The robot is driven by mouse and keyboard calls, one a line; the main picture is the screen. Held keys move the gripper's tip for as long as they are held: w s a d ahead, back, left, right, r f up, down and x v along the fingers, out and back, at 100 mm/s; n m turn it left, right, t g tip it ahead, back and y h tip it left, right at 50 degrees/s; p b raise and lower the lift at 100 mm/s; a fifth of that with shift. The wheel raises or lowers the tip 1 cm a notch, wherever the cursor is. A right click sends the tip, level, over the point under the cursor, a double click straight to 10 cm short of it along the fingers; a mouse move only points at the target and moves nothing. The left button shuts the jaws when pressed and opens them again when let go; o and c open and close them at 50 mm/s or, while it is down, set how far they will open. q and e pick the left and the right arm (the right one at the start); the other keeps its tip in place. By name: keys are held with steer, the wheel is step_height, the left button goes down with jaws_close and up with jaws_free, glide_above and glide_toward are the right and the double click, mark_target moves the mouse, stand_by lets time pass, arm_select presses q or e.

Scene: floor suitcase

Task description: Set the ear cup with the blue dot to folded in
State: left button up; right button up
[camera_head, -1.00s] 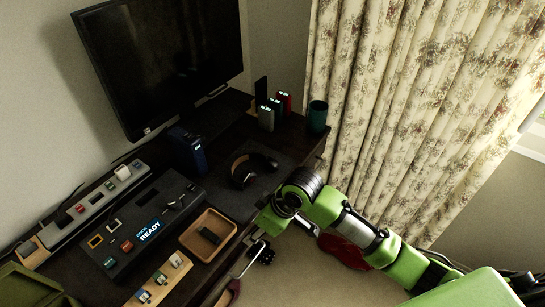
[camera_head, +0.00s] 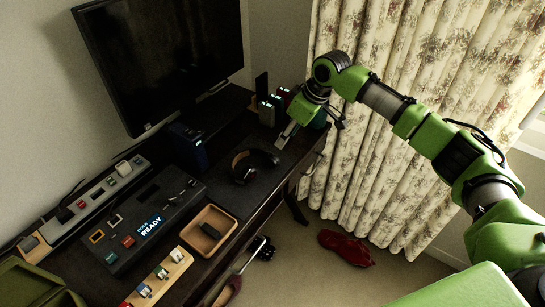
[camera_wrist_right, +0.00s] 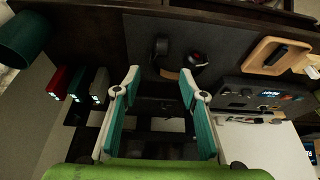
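The black headphones (camera_head: 254,166) lie on a dark mat on the desk, with a brown headband. In the right wrist view one ear cup (camera_wrist_right: 197,58) shows a small red mark, and the other ear cup (camera_wrist_right: 161,46) is plain dark from here. I cannot make out a blue dot in any view. My right gripper (camera_head: 311,130) is open and empty, above the desk's right end, to the right of the headphones and apart from them. In the right wrist view its fingertips (camera_wrist_right: 158,75) are spread, with the headphones beyond them. My left gripper is not in view.
A wooden tray (camera_head: 232,223) holds a dark item. A console (camera_head: 120,240) reads READY. A monitor (camera_head: 165,50) stands behind. A red cloth (camera_head: 345,247) lies on the floor.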

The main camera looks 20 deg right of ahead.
mark_target(273, 156)
steer(key=x, duration=1.3)
steer(key=shift+a+f+p, duration=0.1)
steer(key=shift+f+p, duration=0.1)
steer(key=shift+p, duration=0.1)
jaws_close()
